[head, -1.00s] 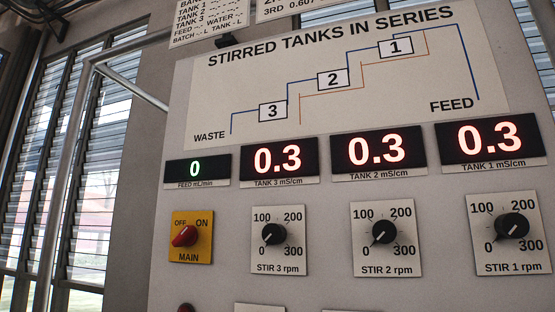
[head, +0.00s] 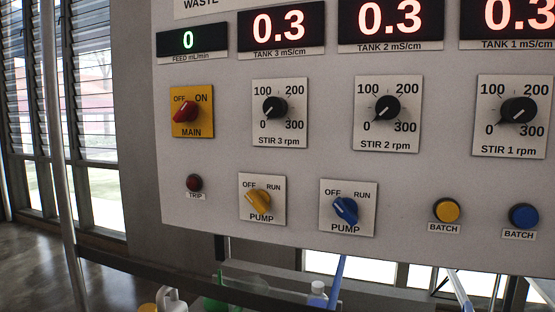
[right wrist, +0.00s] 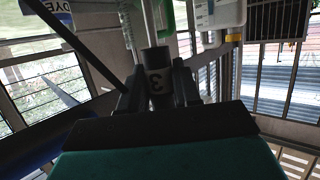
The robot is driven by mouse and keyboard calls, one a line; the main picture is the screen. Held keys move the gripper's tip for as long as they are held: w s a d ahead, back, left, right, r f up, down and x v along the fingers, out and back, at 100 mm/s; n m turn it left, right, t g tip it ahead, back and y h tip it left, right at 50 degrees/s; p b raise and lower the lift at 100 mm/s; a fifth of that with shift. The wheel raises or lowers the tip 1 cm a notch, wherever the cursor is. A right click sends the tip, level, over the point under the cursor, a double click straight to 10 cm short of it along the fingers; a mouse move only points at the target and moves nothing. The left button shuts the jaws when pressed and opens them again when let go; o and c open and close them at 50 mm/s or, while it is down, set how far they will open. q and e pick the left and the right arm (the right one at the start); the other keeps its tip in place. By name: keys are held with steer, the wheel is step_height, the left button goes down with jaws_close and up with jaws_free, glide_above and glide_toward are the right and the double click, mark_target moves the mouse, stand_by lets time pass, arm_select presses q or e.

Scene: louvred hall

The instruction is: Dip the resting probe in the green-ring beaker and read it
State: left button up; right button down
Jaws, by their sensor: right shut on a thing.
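In the right wrist view my right gripper (right wrist: 159,78) is shut on a dark cylinder marked 3 (right wrist: 156,58), apparently a probe; a thin pale shaft extends from it toward the top edge. I cannot tell from this view whether its tip is in anything. The Tank 3 display (head: 283,27) in the head view reads 0.3, and so does the Tank 2 display (head: 390,20). The Tank 1 display (head: 512,18) is cut by the edge but shows 0.3. I cannot make out the green-ring beaker. My left gripper is not in view.
The panel has a red MAIN knob (head: 185,111), a yellow pump knob (head: 258,201), a blue pump knob (head: 345,210) and three stir dials. Below it, bottles and green glassware (head: 217,291) show partly at the bottom edge. A green-edged container (right wrist: 168,16) shows in the right wrist view.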

steer(key=shift+r, duration=4.4)
steer(key=shift+s, duration=0.1)
